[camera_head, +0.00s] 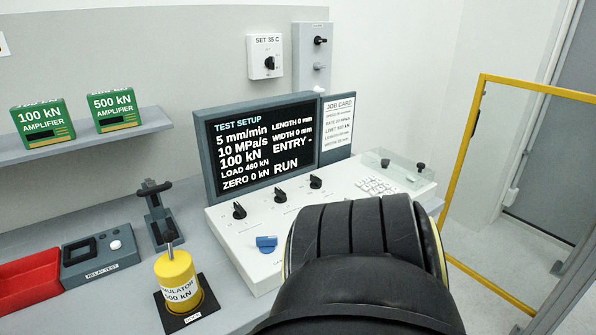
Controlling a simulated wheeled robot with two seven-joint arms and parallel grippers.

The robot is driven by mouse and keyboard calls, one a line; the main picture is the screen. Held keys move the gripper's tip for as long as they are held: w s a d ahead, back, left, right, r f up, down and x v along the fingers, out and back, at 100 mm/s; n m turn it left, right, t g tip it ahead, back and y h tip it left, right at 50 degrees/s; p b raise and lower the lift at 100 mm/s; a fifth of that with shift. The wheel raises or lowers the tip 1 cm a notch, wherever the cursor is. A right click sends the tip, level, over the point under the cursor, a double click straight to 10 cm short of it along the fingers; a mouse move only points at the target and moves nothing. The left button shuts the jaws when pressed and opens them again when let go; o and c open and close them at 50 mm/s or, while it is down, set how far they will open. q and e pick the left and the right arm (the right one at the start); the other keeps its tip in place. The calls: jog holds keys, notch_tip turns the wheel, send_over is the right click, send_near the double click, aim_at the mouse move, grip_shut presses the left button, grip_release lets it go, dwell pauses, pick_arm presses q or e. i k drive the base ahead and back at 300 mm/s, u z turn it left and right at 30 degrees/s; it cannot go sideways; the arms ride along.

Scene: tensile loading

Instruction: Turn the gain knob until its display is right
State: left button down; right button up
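The console (228,240) carries a row of three black pointer knobs: a left one (239,211), a middle one (280,196) and a right one (315,182). A blue knob (266,243) sits nearer its front edge. The knob labels are too small to read, so I cannot tell which is the gain knob. The display (262,146) reads TEST SETUP, 5 mm/min, 10 MPa/s, 100 kN, LOAD 460 kN, ZERO 0 kN and ENTRY -. A large black arm part of mine covers the console's front right. Neither gripper shows.
A yellow simulator cylinder (177,282) stands on a black mat left of the console. A relay test box (98,256) and red tray (30,282) lie further left. Green amplifiers (43,124) stand on a shelf. A job card (338,126) adjoins the display. A yellow-framed guard (463,150) stands right.

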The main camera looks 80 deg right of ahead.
aim_at(266, 245)
jog(key=k, duration=0.6)
jog(key=z, duration=0.75)
